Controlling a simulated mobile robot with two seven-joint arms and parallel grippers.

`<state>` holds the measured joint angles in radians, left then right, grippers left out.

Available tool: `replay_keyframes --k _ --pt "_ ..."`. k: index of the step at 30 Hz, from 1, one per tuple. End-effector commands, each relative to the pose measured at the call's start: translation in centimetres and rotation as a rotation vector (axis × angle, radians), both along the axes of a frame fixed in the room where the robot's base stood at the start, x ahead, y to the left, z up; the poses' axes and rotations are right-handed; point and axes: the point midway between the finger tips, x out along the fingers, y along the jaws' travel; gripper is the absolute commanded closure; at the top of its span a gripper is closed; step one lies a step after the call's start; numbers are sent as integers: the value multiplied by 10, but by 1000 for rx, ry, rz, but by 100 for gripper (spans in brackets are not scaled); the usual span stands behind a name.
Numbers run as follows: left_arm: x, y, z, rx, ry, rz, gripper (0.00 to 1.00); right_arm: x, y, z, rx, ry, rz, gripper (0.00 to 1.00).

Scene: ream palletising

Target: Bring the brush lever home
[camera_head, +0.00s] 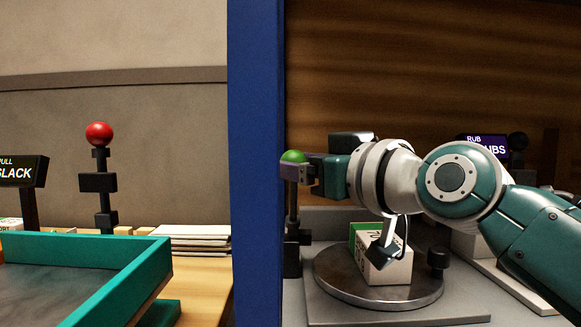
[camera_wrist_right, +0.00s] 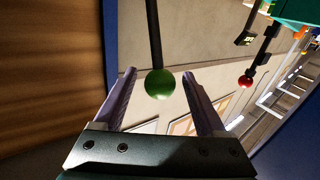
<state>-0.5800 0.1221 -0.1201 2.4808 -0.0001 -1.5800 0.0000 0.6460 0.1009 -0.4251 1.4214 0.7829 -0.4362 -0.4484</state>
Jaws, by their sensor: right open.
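A lever with a green ball knob (camera_head: 293,157) stands on a dark post just right of the blue upright. My right gripper (camera_head: 297,172) is at this knob, reaching in from the right. In the right wrist view the green knob (camera_wrist_right: 160,84) sits between the two open fingers, with a gap on each side. A second lever with a red ball knob (camera_head: 99,133) stands left of the blue upright; its red knob (camera_wrist_right: 245,81) also shows in the wrist view. No label naming the brush lever is readable. My left gripper is not in view.
A blue upright (camera_head: 256,160) divides the scene. A round metal turntable (camera_head: 335,283) carries a white and green box (camera_head: 385,265) below my right arm. A teal-rimmed tray (camera_head: 130,280) is at lower left, near white stacked sheets (camera_head: 190,240). A sign (camera_head: 490,146) is partly hidden.

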Motion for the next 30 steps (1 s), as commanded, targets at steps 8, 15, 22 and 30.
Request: replay_keyframes --k 8,15,22,30 --pt "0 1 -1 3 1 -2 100 2 2 0 0 0 0 27" --pt "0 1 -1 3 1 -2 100 2 1 0 1 1 0 48" --pt "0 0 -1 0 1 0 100 2 1 0 0 1 0 74" --pt "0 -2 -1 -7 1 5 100 2 1 0 0 1 0 100"
